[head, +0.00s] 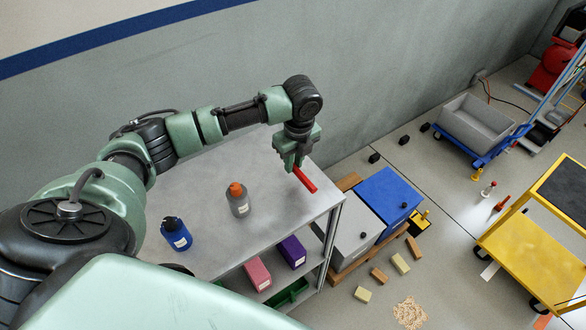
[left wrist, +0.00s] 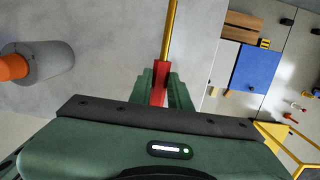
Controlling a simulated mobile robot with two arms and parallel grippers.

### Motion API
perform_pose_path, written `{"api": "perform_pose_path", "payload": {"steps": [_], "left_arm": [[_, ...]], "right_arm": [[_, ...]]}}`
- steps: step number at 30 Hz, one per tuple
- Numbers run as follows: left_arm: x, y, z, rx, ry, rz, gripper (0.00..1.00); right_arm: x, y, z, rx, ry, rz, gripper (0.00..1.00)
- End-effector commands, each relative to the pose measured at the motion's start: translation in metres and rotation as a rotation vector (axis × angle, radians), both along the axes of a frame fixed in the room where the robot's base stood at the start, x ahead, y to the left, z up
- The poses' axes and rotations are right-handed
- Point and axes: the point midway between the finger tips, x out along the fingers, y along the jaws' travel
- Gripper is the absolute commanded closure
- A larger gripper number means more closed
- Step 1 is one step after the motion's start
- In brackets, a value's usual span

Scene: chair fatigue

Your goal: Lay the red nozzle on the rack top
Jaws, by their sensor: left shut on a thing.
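My left gripper (head: 291,163) is shut on the red nozzle (head: 305,180), near the far right corner of the grey rack top (head: 200,200). In the head view the nozzle's red part sticks out from the fingers toward the lower right. In the left wrist view the left gripper (left wrist: 162,88) has the nozzle's red part (left wrist: 160,80) between its green fingers, and a brass-coloured rod (left wrist: 169,30) extends from it. I cannot tell whether the nozzle touches the rack top. My right gripper is not in view.
A grey bottle with an orange cap (head: 239,201) and a blue bottle (head: 176,236) stand on the rack top. Pink (head: 257,273) and purple (head: 292,251) boxes sit on the shelf below. Grey and blue bins (head: 387,200) stand right of the rack.

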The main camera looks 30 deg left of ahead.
Motion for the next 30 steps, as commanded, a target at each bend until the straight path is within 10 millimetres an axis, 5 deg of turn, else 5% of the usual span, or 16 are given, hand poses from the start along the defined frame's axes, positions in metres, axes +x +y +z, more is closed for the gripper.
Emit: {"api": "perform_pose_path", "payload": {"steps": [10,22,23,25,30], "left_arm": [[0.000,0.000,-0.042,0.001,0.001,-0.001,1.00],[0.000,0.000,-0.048,0.001,0.000,-0.001,1.00],[0.000,0.000,-0.049,0.001,0.000,-0.001,0.79],[0.000,0.000,-0.048,0.001,0.000,-0.001,0.60],[0.000,0.000,-0.048,0.001,0.000,-0.001,0.60]], "right_arm": [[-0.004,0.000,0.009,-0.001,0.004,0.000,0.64],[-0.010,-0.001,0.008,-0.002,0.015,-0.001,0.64],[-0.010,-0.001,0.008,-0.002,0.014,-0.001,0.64],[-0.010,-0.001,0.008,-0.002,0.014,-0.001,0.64],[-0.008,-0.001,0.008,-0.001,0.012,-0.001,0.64]]}}
